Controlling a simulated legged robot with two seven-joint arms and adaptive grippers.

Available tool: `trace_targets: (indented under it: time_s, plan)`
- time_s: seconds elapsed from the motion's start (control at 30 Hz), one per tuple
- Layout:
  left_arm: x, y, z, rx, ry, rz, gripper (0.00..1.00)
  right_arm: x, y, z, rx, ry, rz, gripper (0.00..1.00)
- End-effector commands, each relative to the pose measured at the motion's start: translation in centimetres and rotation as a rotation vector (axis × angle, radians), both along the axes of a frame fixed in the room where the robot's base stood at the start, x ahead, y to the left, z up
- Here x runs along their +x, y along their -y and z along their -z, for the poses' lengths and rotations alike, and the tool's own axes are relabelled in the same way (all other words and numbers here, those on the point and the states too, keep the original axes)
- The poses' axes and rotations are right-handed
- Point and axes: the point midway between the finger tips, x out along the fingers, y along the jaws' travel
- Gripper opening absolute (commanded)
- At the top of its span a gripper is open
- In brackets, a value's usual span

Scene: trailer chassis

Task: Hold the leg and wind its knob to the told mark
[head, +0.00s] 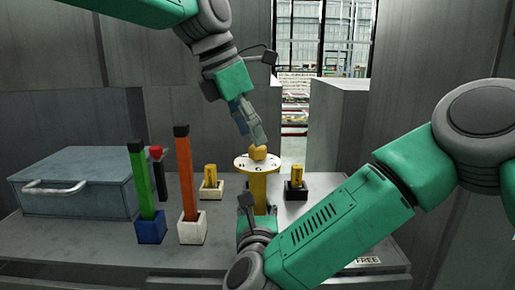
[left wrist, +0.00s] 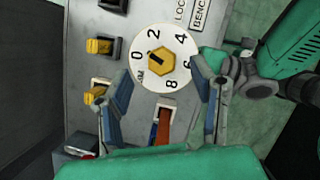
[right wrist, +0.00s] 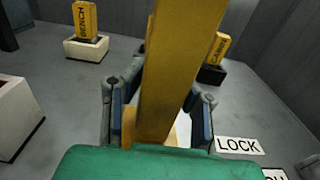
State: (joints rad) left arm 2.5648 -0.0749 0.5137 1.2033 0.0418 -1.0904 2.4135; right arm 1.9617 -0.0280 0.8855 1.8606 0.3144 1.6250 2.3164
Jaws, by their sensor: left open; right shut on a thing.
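The yellow leg (head: 258,196) stands upright on the grey bench, with a white numbered dial (head: 243,166) on top and a yellow knob (head: 258,152) at its centre. In the left wrist view the knob (left wrist: 163,64) is six-sided, and its dark mark lies on the side toward the 0. My left gripper (head: 257,139) is open just above the knob; its fingers spread on either side of the dial (left wrist: 150,82). My right gripper (head: 246,208) is low at the leg. In the right wrist view it is shut on the leg (right wrist: 170,85).
A green bar (head: 141,180) in a blue block and an orange bar (head: 187,180) in a white block stand left of the leg. A yellow BENCH piece (right wrist: 85,20) and another yellow piece (head: 296,177) stand in sockets. A grey toolbox (head: 75,182) fills the left. A LOCK label (right wrist: 238,145) lies nearby.

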Motion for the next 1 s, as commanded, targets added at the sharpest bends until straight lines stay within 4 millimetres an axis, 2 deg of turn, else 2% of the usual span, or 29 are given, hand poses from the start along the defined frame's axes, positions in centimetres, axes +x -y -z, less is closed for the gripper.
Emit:
trace_targets:
  time_s: [0.1,0.23,0.63,0.77,0.8,1.0]
  plan:
    - [0.3,0.7,2.0,0.000,-0.002,0.001,0.51,0.0,0.0,0.0,-0.001,-0.001,0.000,0.00]
    - [0.5,1.2,3.2,0.000,0.000,0.000,0.51,0.0,0.0,0.0,-0.001,-0.001,0.000,0.00]
    - [0.6,1.4,3.8,0.000,0.000,0.001,0.51,0.0,0.0,0.0,-0.001,-0.001,0.001,0.00]
    - [0.6,1.4,3.8,0.000,0.002,0.001,0.05,0.0,0.0,0.0,-0.001,-0.001,0.001,0.00]
    - [0.6,1.4,3.8,0.000,0.002,0.001,0.01,0.0,0.0,0.0,-0.001,-0.001,0.001,0.00]
    - [0.7,1.4,3.8,0.000,0.003,0.006,0.01,0.0,0.0,0.0,-0.001,-0.001,0.001,0.00]
